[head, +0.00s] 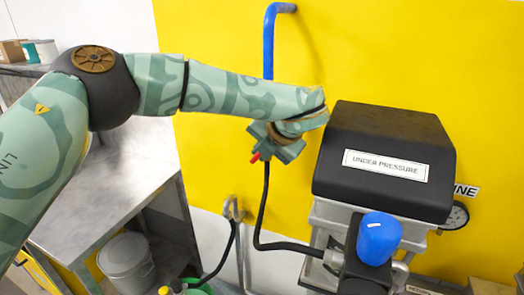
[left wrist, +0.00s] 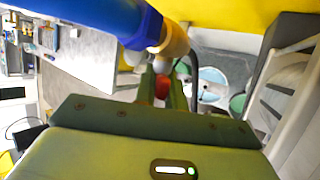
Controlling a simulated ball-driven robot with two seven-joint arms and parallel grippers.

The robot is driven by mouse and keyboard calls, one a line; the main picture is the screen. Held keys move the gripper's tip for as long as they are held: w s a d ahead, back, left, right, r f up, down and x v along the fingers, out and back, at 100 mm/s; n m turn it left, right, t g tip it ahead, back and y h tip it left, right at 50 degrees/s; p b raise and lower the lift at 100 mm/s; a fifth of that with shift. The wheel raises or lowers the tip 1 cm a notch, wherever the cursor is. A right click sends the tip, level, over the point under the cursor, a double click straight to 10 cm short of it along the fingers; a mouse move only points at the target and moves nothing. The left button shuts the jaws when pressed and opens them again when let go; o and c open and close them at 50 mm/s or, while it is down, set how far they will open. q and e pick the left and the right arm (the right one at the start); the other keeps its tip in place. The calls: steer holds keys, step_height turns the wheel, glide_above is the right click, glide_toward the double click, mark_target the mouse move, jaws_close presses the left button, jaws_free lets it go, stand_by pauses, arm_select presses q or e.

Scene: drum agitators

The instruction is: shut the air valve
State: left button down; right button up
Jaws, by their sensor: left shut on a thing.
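The blue air pipe (head: 269,45) comes down the yellow wall to the air valve, which is mostly hidden behind my left gripper (head: 266,150) in the head view. The valve's red handle (head: 255,157) just shows at the gripper's lower left. In the left wrist view, the blue pipe (left wrist: 110,18) ends at a brass valve body (left wrist: 175,42). The red handle (left wrist: 162,86) sits between the fingers of my left gripper (left wrist: 163,92), which is shut on it. The handle's exact angle to the pipe is hard to tell. My right gripper is not in view.
A black hose (head: 262,215) hangs below the valve and runs to the machine. A black cover (head: 385,150) labelled "UNDER PRESSURE" stands close to the right. A blue cap (head: 378,238) is in front of it. A grey bench (head: 110,200) and a bucket (head: 126,258) are at left.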

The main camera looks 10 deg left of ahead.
arm_select(q)
steer(key=shift+r, duration=0.1)
steer(key=c, duration=1.5)
jaws_free()
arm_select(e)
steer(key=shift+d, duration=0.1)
arm_select(q)
steer(key=shift+o, duration=0.2)
steer(key=shift+r, duration=0.25)
step_height(320, 180, up, 3)
steer(key=shift+d+f+b, duration=0.1)
steer(key=shift+b, duration=0.3)
steer(key=s+d+r+b, duration=0.1)
steer(key=s+d+r, duration=0.1)
steer(key=s+r, duration=0.7)
steer(key=s, duration=0.4)
steer(key=shift+s+d+r+b, duration=0.25)
steer(key=shift+s+r+b, duration=0.05)
steer(key=shift+s+b, duration=0.1)
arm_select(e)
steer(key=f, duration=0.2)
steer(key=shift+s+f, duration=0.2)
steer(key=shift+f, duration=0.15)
arm_select(q)
steer(key=shift+w, duration=0.1)
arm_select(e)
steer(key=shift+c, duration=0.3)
